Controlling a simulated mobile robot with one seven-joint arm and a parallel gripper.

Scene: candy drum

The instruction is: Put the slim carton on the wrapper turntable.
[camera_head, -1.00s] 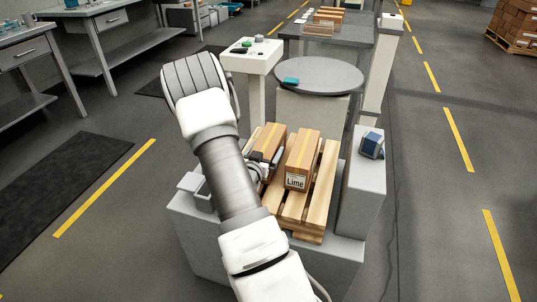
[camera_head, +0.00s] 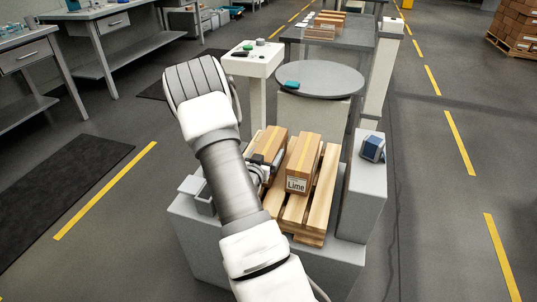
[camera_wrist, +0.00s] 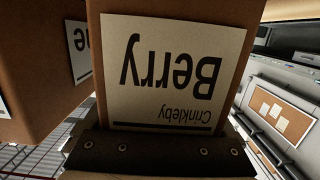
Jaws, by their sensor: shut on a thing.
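A brown carton (camera_head: 270,141) stands at the left of a wooden pallet, partly hidden by my arm. In the wrist view a carton (camera_wrist: 180,60) labelled "Berry Crinkleby" fills the middle, its text upside down. My gripper (camera_head: 257,172) is shut on this Berry carton; its dark bolted edge (camera_wrist: 160,155) lies across the bottom of the wrist view. A second carton labelled "Lime" (camera_head: 304,160) stands just right of it; part of it shows at the left of the wrist view (camera_wrist: 40,70). The round grey turntable (camera_head: 325,76) is beyond the pallet, with a small teal item at its near-left edge.
The pallet (camera_head: 318,205) rests on a grey base. A grey pedestal with a blue device (camera_head: 372,147) stands at its right. A white stand (camera_head: 252,60) is left of the turntable, and a pale post (camera_head: 381,80) is at its right. Open floor lies on both sides.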

